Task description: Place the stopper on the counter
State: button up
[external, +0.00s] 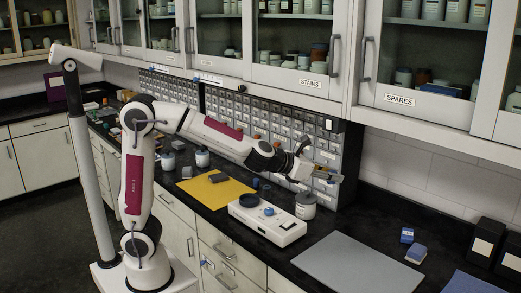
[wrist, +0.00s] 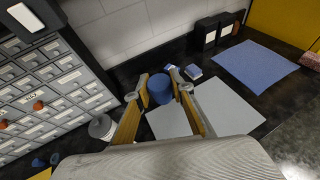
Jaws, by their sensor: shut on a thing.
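A blue, roughly cylindrical piece, which I take for the stopper (wrist: 160,88), sits between the tips of my gripper's yellow fingers in the wrist view. My gripper (wrist: 162,98) is shut on it. In the external view my gripper (external: 328,176) is raised above the counter, in front of the small drawers and above the white jar; the stopper is too small there to make out clearly. The dark counter (external: 372,222) runs below, with bare parts around the mats.
A grey mat (external: 358,264) lies at the front right, with a blue mat (external: 468,283) beyond it. Two small blue-and-white boxes (external: 415,253) lie near it. A white jar (external: 306,206) stands beside a white instrument (external: 267,221). A yellow mat (external: 216,190) lies left. Black boxes (external: 487,240) stand at right.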

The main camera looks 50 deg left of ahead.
jog(key=s+r+m+g+h, duration=0.1)
jog(key=s+r+h, duration=0.1)
jog(key=s+r, duration=0.3)
jog(key=s+r+m+g+h, duration=0.1)
jog(key=s+r, duration=0.4)
jog(key=s, duration=0.5)
jog(key=shift+m+h, duration=0.4)
jog(key=shift+m, duration=0.4)
jog(key=shift+s, duration=0.15)
jog(key=shift+f, duration=0.1)
dwell(0.6)
jog(key=w+f+n+t+y, duration=0.1)
jog(key=w+f+n+y, duration=0.2)
jog(key=w+f, duration=1.2)
jog(key=w+a+f+n+t+y, duration=0.1)
jog(key=w+f+n+y, duration=0.3)
jog(key=w+f, duration=1.1)
jog(key=shift+w+a+f+t+y, duration=0.15)
jog(key=shift+w+f+t+y, duration=0.3)
jog(key=shift+w, duration=3.75)
jog(key=shift+f, duration=0.1)
